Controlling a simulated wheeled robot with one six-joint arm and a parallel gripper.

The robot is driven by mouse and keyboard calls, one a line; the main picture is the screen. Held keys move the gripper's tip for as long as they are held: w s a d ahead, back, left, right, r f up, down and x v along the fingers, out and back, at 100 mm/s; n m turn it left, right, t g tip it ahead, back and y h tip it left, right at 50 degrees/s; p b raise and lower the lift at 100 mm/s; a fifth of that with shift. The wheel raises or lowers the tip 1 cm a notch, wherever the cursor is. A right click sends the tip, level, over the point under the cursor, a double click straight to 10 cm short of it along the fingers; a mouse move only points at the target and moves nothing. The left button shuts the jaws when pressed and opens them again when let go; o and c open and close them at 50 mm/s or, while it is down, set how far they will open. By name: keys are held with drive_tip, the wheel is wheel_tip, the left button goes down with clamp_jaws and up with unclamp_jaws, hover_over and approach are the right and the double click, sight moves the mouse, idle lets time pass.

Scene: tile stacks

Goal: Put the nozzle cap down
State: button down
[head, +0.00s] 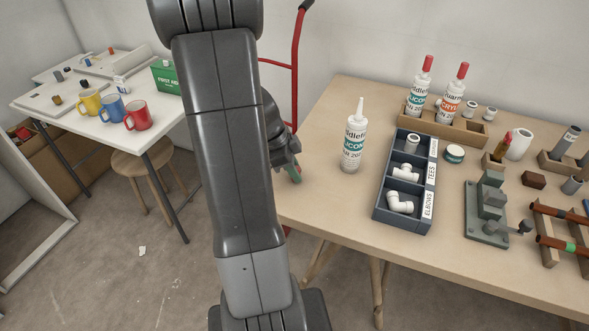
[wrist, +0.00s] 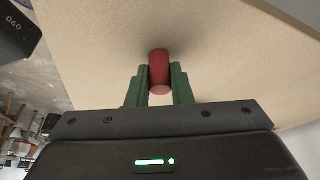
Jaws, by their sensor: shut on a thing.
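The nozzle cap (wrist: 159,70) is a small red cylinder in the wrist view, held between the two green fingers of my gripper (wrist: 159,86). The tan tabletop lies beyond it with a soft shadow around the cap's far end; I cannot tell whether they touch. In the head view my gripper (head: 294,174) is at the left edge of the workbench (head: 315,195), partly behind my arm, and the cap is hidden. An uncapped silicone cartridge (head: 354,142) with a bare white nozzle stands upright on the bench to the right of my gripper.
A dark compartment tray (head: 378,212) with white pipe fittings stands right of the cartridge. A wooden rack (head: 440,128) holds two red-capped cartridges behind it. Bare bench lies around the cartridge and along the front. A white table (head: 165,145) with mugs stands left.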

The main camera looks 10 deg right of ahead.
drive_tip(key=shift+f, duration=0.15)
drive_tip(key=c, duration=1.3)
unclamp_jaws()
drive_tip(key=shift+r, duration=0.3)
drive_tip(key=p+v, duration=0.1)
drive_tip(key=v, duration=1)
drive_tip(key=shift+a+r, duration=0.15)
drive_tip(key=shift+r, duration=0.2)
drive_tip(key=shift+w, duration=0.1)
